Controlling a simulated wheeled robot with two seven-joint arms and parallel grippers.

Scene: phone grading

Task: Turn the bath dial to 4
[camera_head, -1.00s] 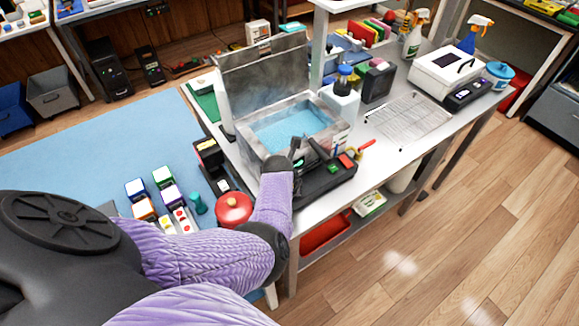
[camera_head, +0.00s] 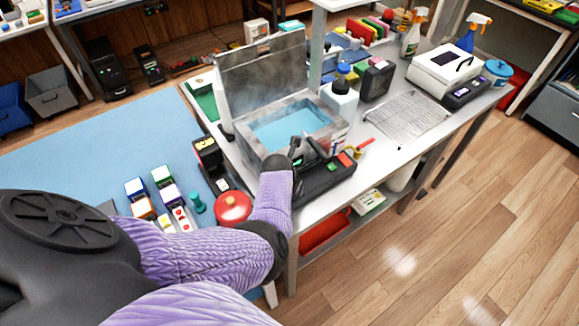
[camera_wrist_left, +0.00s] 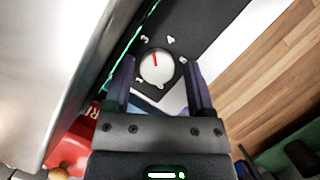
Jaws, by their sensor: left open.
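The bath (camera_head: 262,146) is a steel tank of blue liquid with its lid raised, on the bench in the head view. A black control box (camera_head: 325,182) sits at its front. My left gripper (camera_head: 303,150) is at this box and hides the dial in the head view. In the left wrist view the round white dial (camera_wrist_left: 157,70) lies between the two dark fingers of my open left gripper (camera_wrist_left: 160,68). A gap shows on the dial's right side; contact on the left is unclear. My right gripper is out of view.
A white bottle with a blue cap (camera_head: 341,97) stands right behind the bath. A wire rack (camera_head: 404,118) lies to the right. A red round-topped object (camera_head: 233,208) is close left of my forearm. A red-handled tool lies beside the control box.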

